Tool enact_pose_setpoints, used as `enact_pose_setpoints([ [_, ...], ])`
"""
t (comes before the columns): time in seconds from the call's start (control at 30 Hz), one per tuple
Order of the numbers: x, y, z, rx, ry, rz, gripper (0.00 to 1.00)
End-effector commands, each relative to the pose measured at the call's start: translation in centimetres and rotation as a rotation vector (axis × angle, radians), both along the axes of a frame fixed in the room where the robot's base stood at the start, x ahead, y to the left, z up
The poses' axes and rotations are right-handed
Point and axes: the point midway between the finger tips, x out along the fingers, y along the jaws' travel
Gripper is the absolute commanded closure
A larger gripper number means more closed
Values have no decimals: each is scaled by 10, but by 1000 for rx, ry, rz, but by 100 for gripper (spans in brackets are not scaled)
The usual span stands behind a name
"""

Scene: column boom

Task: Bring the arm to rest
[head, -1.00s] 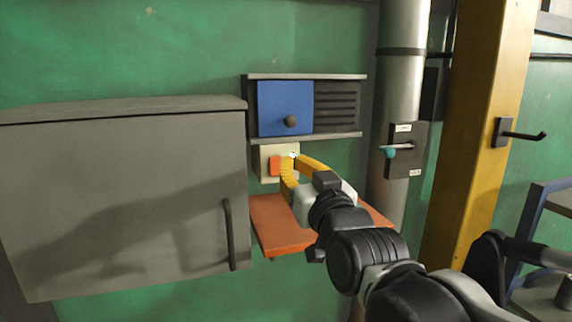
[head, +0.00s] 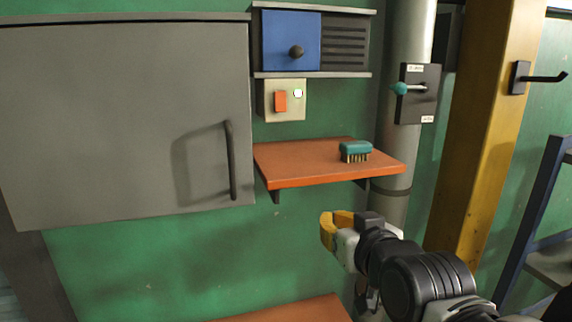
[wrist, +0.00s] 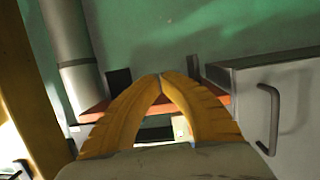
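My gripper (head: 328,228) has yellow fingers and hangs in front of and below the orange shelf in the head view. In the wrist view, the fingertips (wrist: 160,77) meet with nothing seen between them, so it is shut and empty. The arm comes in from the lower right of the head view. The gripper appears clear of the shelf (head: 300,172) and of the switch box (head: 267,104) above it.
A brush (head: 356,151) lies on the shelf. The switch box has an orange rocker (head: 281,101) and a bright lamp (head: 298,93). A grey cabinet (head: 110,120) is left; a pipe (head: 405,40), a lever panel (head: 428,95) and a yellow post (head: 490,130) are right.

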Motion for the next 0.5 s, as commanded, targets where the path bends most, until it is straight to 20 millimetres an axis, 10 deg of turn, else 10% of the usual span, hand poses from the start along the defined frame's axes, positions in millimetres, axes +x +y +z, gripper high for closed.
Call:
enact_pose_setpoints([
  [0.03, -10, -11, -59, -11, 60, -18, 100],
  [0.2, -51, -45, -192, -44, 281, -76, 100],
  [0.5, -129, -88, -364, -71, 606, -175, 100],
])
